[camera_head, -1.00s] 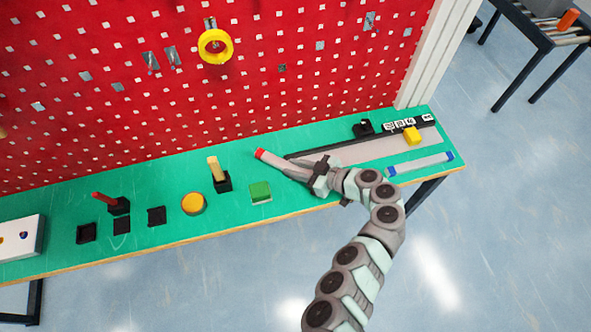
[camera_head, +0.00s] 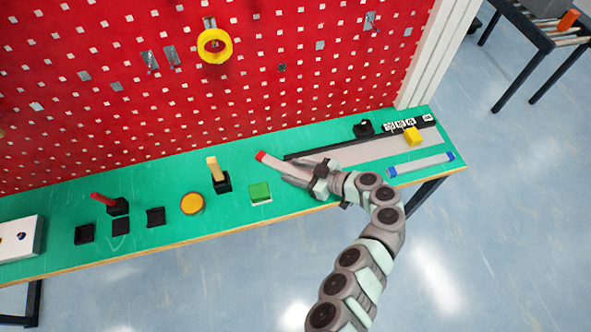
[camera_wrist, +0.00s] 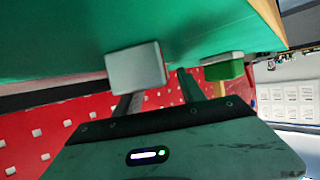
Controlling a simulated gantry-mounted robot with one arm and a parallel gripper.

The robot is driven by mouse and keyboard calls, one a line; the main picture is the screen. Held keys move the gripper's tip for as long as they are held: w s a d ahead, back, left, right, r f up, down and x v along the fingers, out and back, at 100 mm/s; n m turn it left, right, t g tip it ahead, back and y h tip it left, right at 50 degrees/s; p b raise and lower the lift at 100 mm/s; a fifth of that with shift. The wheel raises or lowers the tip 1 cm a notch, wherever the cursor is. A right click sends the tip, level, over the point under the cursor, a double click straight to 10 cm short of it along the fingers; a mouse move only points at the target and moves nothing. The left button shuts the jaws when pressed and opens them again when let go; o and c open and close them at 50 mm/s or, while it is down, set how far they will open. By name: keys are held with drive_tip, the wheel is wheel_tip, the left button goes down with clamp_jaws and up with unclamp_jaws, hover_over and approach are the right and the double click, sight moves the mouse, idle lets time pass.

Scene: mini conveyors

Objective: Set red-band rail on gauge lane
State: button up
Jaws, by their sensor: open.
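The red-band rail (camera_head: 274,164) is a pale bar with a red end, lying slanted near the left end of the gauge lane. Its right part is hidden by my gripper. The gauge lane (camera_head: 372,149) is a long grey strip with a black back edge on the green bench. My gripper (camera_head: 290,173) is open, low over the rail's right part, with a finger showing at the rail's front side. In the wrist view a pale grey block (camera_wrist: 137,68) lies by the dark fingers; I cannot tell whether it is the rail's end.
A green block (camera_head: 260,192) sits left of my gripper. The red pegboard (camera_head: 130,90) rises behind the bench.

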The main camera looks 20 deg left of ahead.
drive_tip(key=shift+r, duration=0.1)
drive_tip(key=shift+r+p, duration=0.15)
drive_tip(key=shift+p, duration=0.2)
drive_tip(key=v, duration=1.1)
drive_tip(key=shift+o, duration=0.4)
drive_tip(key=shift+s+d+r, duration=0.1)
drive_tip(key=shift+d, duration=0.4)
